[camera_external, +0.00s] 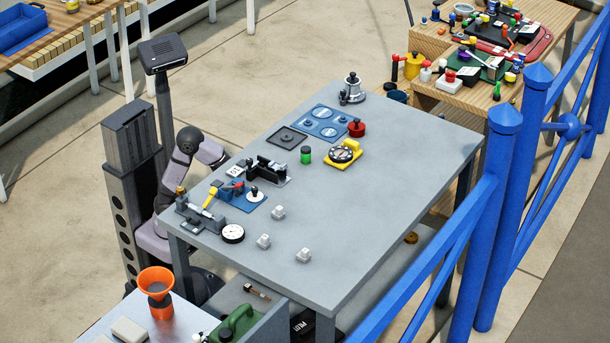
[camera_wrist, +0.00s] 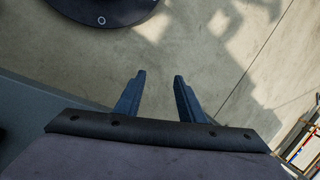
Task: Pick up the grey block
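Three small light grey blocks sit apart from one another on the grey table (camera_external: 370,215), toward its near side. One block (camera_external: 278,212) is farthest back, one (camera_external: 263,241) is nearer and to the left, and one (camera_external: 303,255) is to the right. I cannot tell which one the task means. No block shows in that view. In the external view my arm is folded at the table's left side, and I cannot make out the fingertips there.
A white round gauge (camera_external: 232,233), a blue plate (camera_external: 243,195) with a lever, a black fixture (camera_external: 267,170), a green cylinder (camera_external: 305,155) and a yellow dial unit (camera_external: 343,153) stand on the table. The table's right half is clear. A blue railing (camera_external: 487,220) runs along the right.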

